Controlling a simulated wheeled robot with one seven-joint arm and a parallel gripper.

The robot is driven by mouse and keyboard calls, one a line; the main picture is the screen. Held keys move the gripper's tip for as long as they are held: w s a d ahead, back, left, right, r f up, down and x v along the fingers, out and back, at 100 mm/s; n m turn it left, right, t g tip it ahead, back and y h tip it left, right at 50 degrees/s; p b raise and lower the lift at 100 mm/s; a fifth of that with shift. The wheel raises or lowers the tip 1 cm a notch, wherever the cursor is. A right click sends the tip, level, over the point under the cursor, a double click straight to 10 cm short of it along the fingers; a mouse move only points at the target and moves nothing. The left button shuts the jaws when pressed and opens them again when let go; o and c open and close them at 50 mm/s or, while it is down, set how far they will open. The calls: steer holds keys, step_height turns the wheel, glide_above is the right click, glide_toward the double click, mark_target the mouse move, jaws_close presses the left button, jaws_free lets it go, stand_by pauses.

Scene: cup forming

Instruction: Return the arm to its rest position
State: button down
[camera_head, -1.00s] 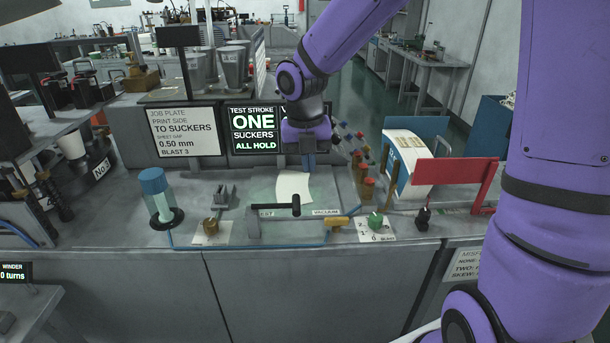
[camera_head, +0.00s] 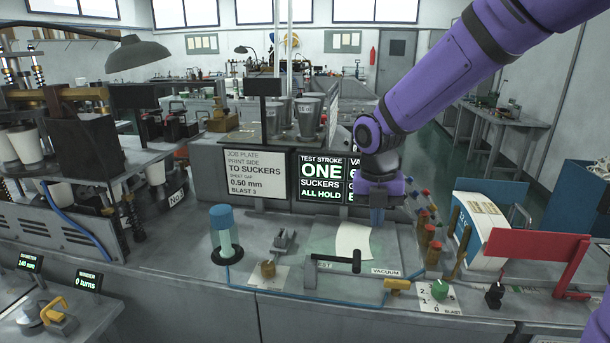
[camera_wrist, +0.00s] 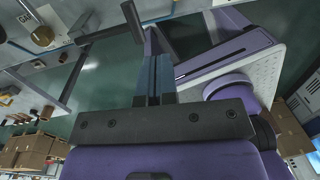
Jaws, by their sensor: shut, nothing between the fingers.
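My purple arm reaches in from the upper right in the head view. My gripper (camera_head: 377,216) points down in front of the dark job screen (camera_head: 324,178), above the far side of the bench. It is shut and empty, and in the wrist view its blue-grey fingers (camera_wrist: 154,84) lie together. A white sheet (camera_head: 353,240) lies on the bench plate just left of and below the fingertips. The fingers look apart from the sheet, but the exact gap is hard to tell.
A black-handled lever (camera_head: 335,262) stands in front of the sheet. A blue-capped cylinder (camera_head: 224,235) is to the left. Coloured knobbed posts (camera_head: 433,247), a white-and-blue box (camera_head: 480,230) and a red panel (camera_head: 540,249) stand to the right. Open floor lies behind.

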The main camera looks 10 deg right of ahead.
steer(key=s+d+r+m+t, duration=0.2)
steer(key=s+d+r+m, duration=0.2)
steer(key=s+r+m, duration=0.3)
steer(key=s+d+r+m+t, duration=0.3)
steer(key=s+r+m, duration=0.4)
steer(key=s+m, duration=0.8)
steer(key=m, duration=1)
steer(key=shift+s+d+t+y, duration=0.15)
steer(key=shift+d+t+y, duration=0.15)
steer(key=shift+d+y, duration=0.1)
